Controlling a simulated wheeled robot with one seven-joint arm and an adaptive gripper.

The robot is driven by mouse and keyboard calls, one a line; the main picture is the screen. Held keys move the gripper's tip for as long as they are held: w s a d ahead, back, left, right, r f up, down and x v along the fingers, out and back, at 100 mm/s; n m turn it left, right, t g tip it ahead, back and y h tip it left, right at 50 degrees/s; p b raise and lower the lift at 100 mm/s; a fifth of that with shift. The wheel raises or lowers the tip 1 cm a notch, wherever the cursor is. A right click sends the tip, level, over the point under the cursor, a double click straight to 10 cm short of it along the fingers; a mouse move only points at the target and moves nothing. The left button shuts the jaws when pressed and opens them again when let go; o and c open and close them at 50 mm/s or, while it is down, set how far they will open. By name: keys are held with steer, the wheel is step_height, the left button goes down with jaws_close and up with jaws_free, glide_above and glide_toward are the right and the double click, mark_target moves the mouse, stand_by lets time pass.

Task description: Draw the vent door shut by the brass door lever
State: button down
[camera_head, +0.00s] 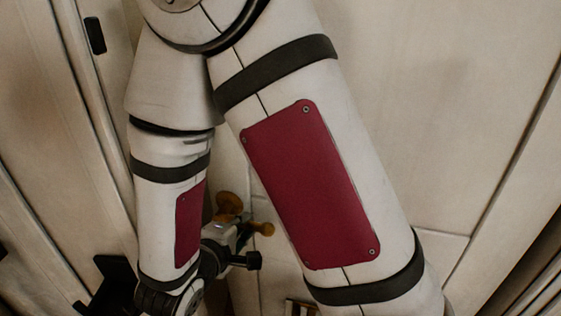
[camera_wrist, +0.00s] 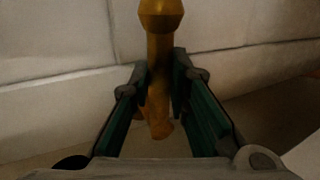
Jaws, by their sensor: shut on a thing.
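The brass door lever (camera_wrist: 161,58) runs down the middle of the wrist view, with a rounded knob at the top and its lower part between the fingers. My gripper (camera_wrist: 166,82) is shut on the lever, one dark finger on each side. In the head view the lever (camera_head: 230,203) shows as a small brass piece beside my gripper, partly hidden by my arm. The pale panel (camera_wrist: 215,25) behind the lever may be the vent door; I cannot tell how far open it stands.
Pale wall panels with seams surround the arm. A small black fitting (camera_head: 95,35) sits on the panel at upper left. Dark slats (camera_head: 535,285) show at the lower right.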

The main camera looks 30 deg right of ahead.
steer(key=s+a+n+t+y+p, duration=0.1)
steer(key=s+a+p, duration=0.4)
steer(key=s+p, duration=0.2)
steer(key=shift+s+a+n+y, duration=0.2)
steer(key=shift+n+y, duration=0.1)
steer(key=shift+n, duration=0.1)
steer(key=s+a+n+t+y+p, duration=0.1)
steer(key=s+a+p, duration=0.3)
steer(key=s, duration=0.3)
steer(key=shift+s+a+n+t+y+p, duration=0.25)
steer(key=shift+s+n+t+y+p, duration=0.05)
steer(key=shift+s+n+p, duration=0.1)
steer(key=shift+w, duration=0.1)
steer(key=s+a+n+t+y+p, duration=0.1)
steer(key=s+a+y+p, duration=0.1)
steer(key=s, duration=0.5)
steer(key=a+p, duration=0.1)
steer(key=a, duration=0.1)
steer(key=shift+s+a+n, duration=0.35)
steer(key=shift+s+n, duration=0.05)
